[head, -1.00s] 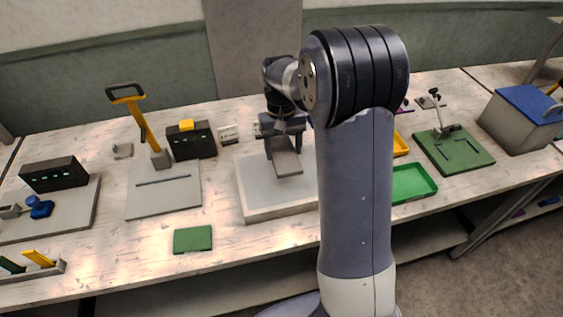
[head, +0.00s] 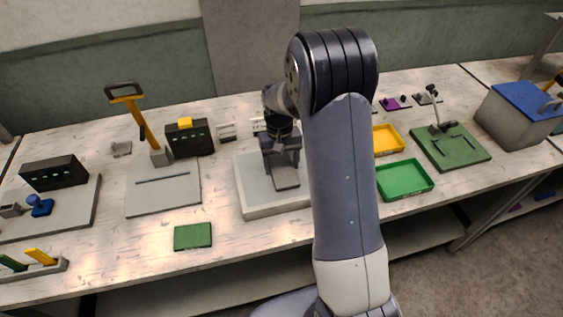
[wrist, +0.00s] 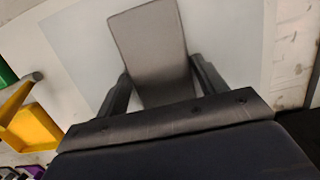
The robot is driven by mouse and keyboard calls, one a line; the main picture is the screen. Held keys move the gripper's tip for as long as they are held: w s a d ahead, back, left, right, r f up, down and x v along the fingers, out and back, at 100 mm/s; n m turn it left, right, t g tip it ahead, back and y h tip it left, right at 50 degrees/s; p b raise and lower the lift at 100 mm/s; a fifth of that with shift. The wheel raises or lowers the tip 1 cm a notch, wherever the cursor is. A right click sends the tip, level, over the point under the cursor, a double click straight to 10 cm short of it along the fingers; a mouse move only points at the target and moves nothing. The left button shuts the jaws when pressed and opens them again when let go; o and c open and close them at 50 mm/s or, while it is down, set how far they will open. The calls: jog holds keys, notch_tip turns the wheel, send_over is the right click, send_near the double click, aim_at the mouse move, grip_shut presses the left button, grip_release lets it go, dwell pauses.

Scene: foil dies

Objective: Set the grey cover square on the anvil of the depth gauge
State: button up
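My gripper (head: 284,165) is shut on a flat grey plate, the grey cover (head: 286,178). In the wrist view the cover (wrist: 150,42) lies between the two dark fingers, its far end sticking out beyond them. The cover is over a wide pale slab (head: 248,205); I cannot tell how high above it. I cannot say for sure which fixture is the depth gauge. A green base with an upright post (head: 450,150) stands at the right. My arm hides part of the bench behind it.
A green tray (head: 405,193) and a yellow tray (head: 388,152) lie right of my arm. A grey plate with a yellow-handled lever (head: 145,125) is on the left. A green pad (head: 193,237) lies near the front edge. A blue-lidded box (head: 505,122) stands far right.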

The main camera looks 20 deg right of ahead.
jog(key=o, duration=0.4)
jog(key=shift+c, duration=0.2)
